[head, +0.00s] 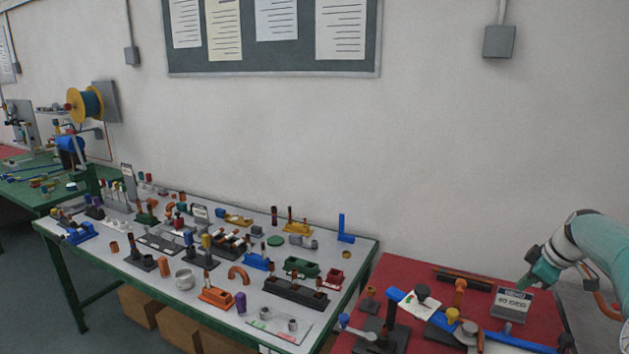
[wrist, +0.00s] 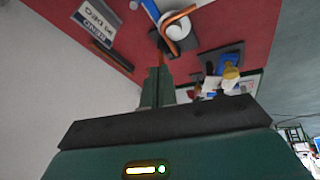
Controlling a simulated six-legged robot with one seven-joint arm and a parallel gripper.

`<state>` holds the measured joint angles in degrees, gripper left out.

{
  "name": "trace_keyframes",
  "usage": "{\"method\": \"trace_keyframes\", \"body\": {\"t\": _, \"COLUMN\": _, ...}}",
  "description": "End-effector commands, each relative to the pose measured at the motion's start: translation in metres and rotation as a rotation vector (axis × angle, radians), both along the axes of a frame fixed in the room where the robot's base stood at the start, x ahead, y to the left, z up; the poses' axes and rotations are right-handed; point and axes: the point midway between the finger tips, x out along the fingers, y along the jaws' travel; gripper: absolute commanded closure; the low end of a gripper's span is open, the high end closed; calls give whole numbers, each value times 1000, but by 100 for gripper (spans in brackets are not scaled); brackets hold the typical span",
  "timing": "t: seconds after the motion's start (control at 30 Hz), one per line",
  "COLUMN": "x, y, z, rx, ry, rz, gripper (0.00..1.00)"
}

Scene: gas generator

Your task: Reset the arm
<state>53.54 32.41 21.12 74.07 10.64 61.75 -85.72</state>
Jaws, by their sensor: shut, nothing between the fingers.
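My arm reaches in from the right edge of the head view, over the red-topped table (head: 400,270). My gripper (head: 523,286) is at its end, close to the small sign marked DEG (head: 512,304); the head view does not clearly show the gap between them. In the wrist view my gripper (wrist: 157,72) points away from the camera with its fingers together and nothing between them. The sign (wrist: 97,25) shows there upside down at the upper left, apart from the fingers.
The red table holds a blue bar tool (head: 420,305), a copper pipe (head: 459,290) and a dark rod (head: 462,275). A long grey-topped table (head: 130,285) with many small fittings stands to the left. The wall (head: 450,150) is behind; the air above both tables is clear.

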Motion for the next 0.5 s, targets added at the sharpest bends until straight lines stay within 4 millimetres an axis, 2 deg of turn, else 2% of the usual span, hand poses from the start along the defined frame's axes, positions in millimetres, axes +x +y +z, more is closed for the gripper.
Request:
{"method": "trace_keyframes", "body": {"t": 0.03, "x": 2, "y": 15, "z": 7, "rx": -7, "ry": 6, "rz": -1, "gripper": 100}}
{"method": "trace_keyframes", "body": {"t": 0.27, "x": -2, "y": 69, "z": 28, "rx": -22, "ry": 44, "rz": -53, "gripper": 100}}
{"method": "trace_keyframes", "body": {"t": 0.37, "x": -8, "y": 98, "z": 39, "rx": -31, "ry": 60, "rz": -84, "gripper": 100}}
{"method": "trace_keyframes", "body": {"t": 0.5, "x": -27, "y": 151, "z": 57, "rx": -48, "ry": 77, "rz": -150, "gripper": 100}}
